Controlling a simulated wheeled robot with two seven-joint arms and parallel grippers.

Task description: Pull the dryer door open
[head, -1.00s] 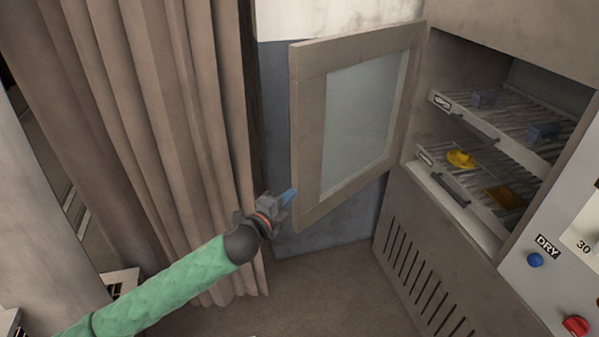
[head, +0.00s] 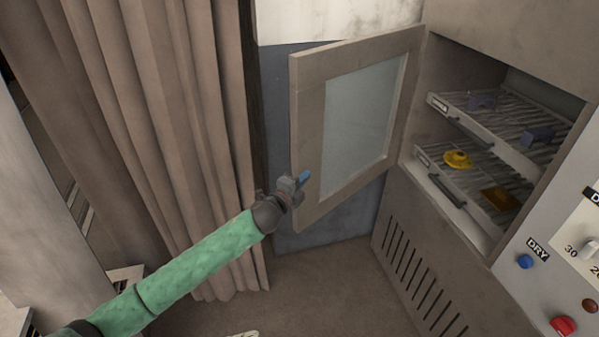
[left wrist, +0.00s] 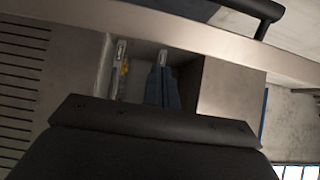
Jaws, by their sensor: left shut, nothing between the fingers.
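The dryer door (head: 308,120) stands wide open in the head view, swung out to the left of the dryer opening, with its glass pane toward me. My left gripper (head: 303,178) is shut and empty, with its blue fingertips at the lower free side of the door, overlapping its frame in the picture. Whether they touch it I cannot tell. In the left wrist view the closed blue fingers (left wrist: 163,87) point toward the dryer opening. A black bar handle (left wrist: 245,8) shows at the top right there. My right gripper is in neither view.
The dryer holds two pull-out racks (head: 462,130) with blue and yellow pieces. A control panel with a blue button (head: 525,262) and a red knob (head: 563,325) is at the right. A brown curtain (head: 190,140) hangs at the left. The floor below the door is clear.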

